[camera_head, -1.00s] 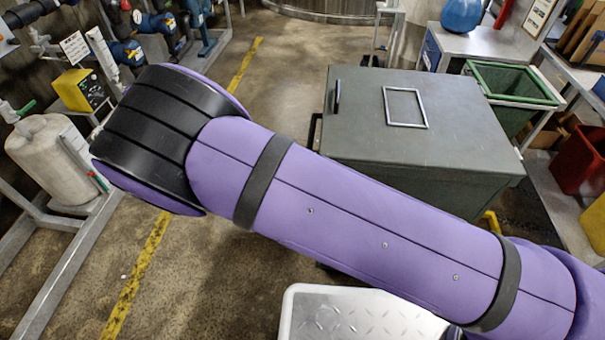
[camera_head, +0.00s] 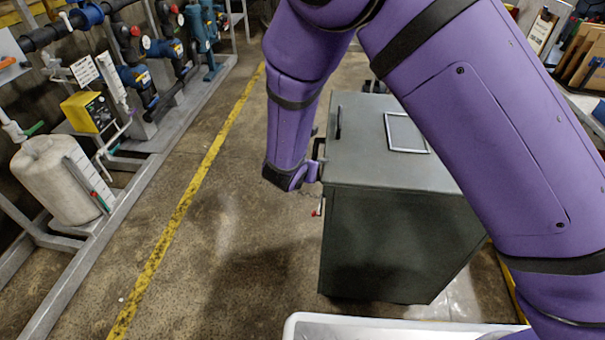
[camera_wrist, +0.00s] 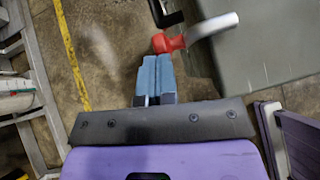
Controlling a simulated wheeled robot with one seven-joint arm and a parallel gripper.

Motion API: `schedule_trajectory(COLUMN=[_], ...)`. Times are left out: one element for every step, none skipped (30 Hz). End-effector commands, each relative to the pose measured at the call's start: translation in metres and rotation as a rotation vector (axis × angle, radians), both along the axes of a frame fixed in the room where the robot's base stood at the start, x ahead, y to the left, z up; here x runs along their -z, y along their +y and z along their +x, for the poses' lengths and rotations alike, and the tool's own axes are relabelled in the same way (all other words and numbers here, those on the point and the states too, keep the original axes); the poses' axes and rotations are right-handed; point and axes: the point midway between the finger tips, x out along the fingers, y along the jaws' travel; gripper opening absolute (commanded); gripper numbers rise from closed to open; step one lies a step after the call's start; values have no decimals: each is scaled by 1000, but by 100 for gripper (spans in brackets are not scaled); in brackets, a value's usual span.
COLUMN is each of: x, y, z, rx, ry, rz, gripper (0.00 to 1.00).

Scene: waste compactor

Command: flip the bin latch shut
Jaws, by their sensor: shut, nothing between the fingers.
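The bin is a dark grey-green box (camera_head: 375,240) with a flat lid; it also fills the upper right of the wrist view (camera_wrist: 265,45). The latch shows in the wrist view as a silver lever (camera_wrist: 212,26) with a red end (camera_wrist: 167,43), at the bin's side.
A black handle (camera_wrist: 165,14) juts from the bin beyond the latch. Pipes and pumps (camera_head: 150,75) and a pale tank (camera_head: 58,180) stand on a frame at left. Floor between the yellow line (camera_head: 185,200) and the bin is clear.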

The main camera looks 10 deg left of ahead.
Motion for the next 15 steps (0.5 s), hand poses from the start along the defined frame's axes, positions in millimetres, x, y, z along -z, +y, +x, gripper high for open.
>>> schedule_trajectory(x=[-1,-1,-2,-2,-3,-3,-3,-3,-3,-3,-3,-4,-4,-4,-4], y=[0,0,0,0,0,0,0,0,0,0,0,0,0,0,0], z=[2,3,4,4,5,6,6,7,7,7,7,8,8,8,8], rx=[1,1,1,1,0,1,1,1,1,1,1,1,1,1,0], ry=[-1,-1,-1,-2,-2,-2,-2,-2,-2,-2,-2,-2,-2,-2,-2], rz=[1,1,1,0,0,-1,-1,-1,-1,-1,-1,-1,-1,-1,0], gripper=[0,0,0,0,0,0,0,0,0,0,0,0,0,0,0])
